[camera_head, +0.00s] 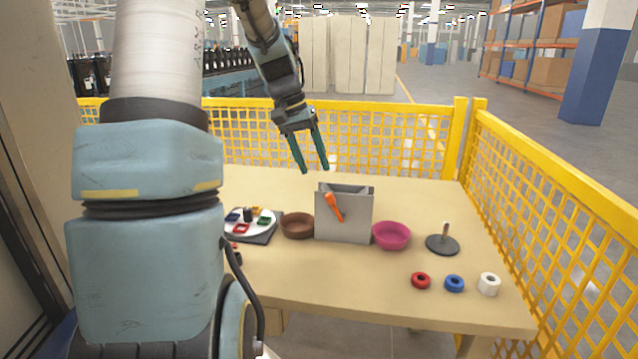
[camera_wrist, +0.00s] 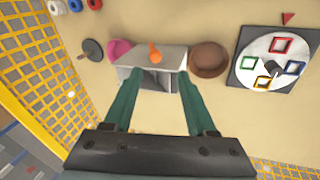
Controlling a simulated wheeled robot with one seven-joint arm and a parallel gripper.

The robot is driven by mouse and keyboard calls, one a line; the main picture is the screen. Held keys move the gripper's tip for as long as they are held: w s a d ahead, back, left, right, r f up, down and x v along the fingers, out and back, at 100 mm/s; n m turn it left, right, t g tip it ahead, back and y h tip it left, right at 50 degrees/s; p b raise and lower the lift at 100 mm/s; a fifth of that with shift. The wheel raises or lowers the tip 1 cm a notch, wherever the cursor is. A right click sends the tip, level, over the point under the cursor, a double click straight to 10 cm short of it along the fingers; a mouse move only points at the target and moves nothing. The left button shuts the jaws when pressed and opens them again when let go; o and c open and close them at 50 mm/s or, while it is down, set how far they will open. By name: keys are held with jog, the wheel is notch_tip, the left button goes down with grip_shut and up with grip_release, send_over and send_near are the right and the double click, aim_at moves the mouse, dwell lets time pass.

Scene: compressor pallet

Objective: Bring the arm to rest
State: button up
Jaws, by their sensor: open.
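My gripper (camera_head: 315,170) is raised above the back part of the table, with its two green fingers pointing down and spread apart. Nothing is between the fingers. In the wrist view my gripper (camera_wrist: 156,80) is also open and empty, and the grey box lies beyond its fingertips. My arm comes down from the top of the head view. The grey box (camera_head: 343,222) stands on the table below and to the right of the fingertips. An orange tool (camera_head: 334,206) hangs at its front.
On the table (camera_head: 320,282) are a brown bowl (camera_head: 298,226), pink bowl (camera_head: 391,236), peg stand (camera_head: 442,243), red ring (camera_head: 421,280), blue ring (camera_head: 454,283), white roll (camera_head: 489,284) and round dial board (camera_head: 263,238). Yellow mesh fencing (camera_head: 395,128) borders the back and right.

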jog(key=shift+v, duration=1.05)
jog(key=s+a+f+n+y, duration=0.1)
jog(key=s+a+f, duration=0.3)
jog(key=s, duration=0.5)
jog(key=s+a+f+n+t+y, duration=0.1)
jog(key=s+a+f+n+y, duration=0.1)
jog(key=s+a+f, duration=0.3)
jog(key=s+f, duration=0.1)
jog(key=s, duration=0.3)
jog(key=shift+t, duration=0.3)
jog(key=shift+a, duration=0.1)
